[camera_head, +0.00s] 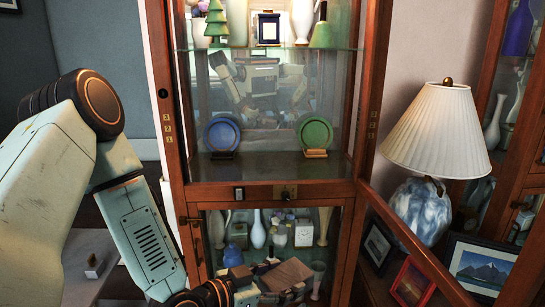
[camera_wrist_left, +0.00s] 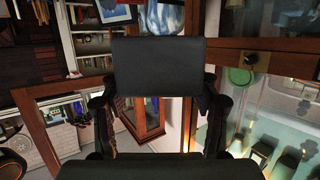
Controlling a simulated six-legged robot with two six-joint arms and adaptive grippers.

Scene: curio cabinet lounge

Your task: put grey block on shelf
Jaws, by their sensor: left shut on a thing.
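My left gripper (camera_head: 268,287) is low at the bottom of the head view, in front of the cabinet's lower glass section. It is shut on the block (camera_head: 288,273), which looks brownish there. In the left wrist view the block (camera_wrist_left: 157,67) is a dark grey slab between the two fingers of the left gripper (camera_wrist_left: 156,100). The cabinet's middle shelf (camera_head: 268,168) is above the gripper. A blue plate (camera_head: 222,135) and a green plate (camera_head: 314,134) stand on it, with bare room between them. My right gripper is not in view.
A wooden-framed door (camera_head: 415,248) stands out at the lower right. A lamp (camera_head: 437,130) and framed pictures (camera_head: 481,266) are beyond it. Vases and a clock (camera_head: 303,233) fill the lower section. The back of the cabinet reflects my body.

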